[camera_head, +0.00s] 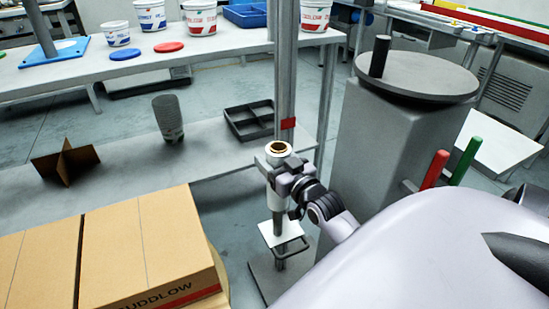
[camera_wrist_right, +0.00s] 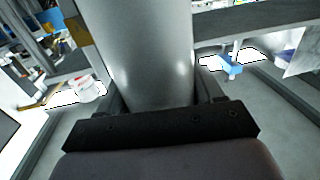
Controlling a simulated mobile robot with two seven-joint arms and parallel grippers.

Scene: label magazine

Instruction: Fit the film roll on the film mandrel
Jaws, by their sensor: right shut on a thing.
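The film roll (camera_head: 278,148) is a pale grey-white cylinder with a brown ring-shaped core at its top, held upright. My right gripper (camera_head: 284,168) is shut on its side in the head view. The roll's smooth grey side (camera_wrist_right: 145,50) fills the middle of the right wrist view between the fingers. My left gripper is not in view.
A tall grey column (camera_head: 284,85) with a red band stands close behind the roll. A grey pedestal with a round top (camera_head: 425,76) and black peg (camera_head: 380,56) stands to the right. Cardboard boxes (camera_head: 145,250) are at front left. A black divided tray (camera_head: 250,121) lies behind.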

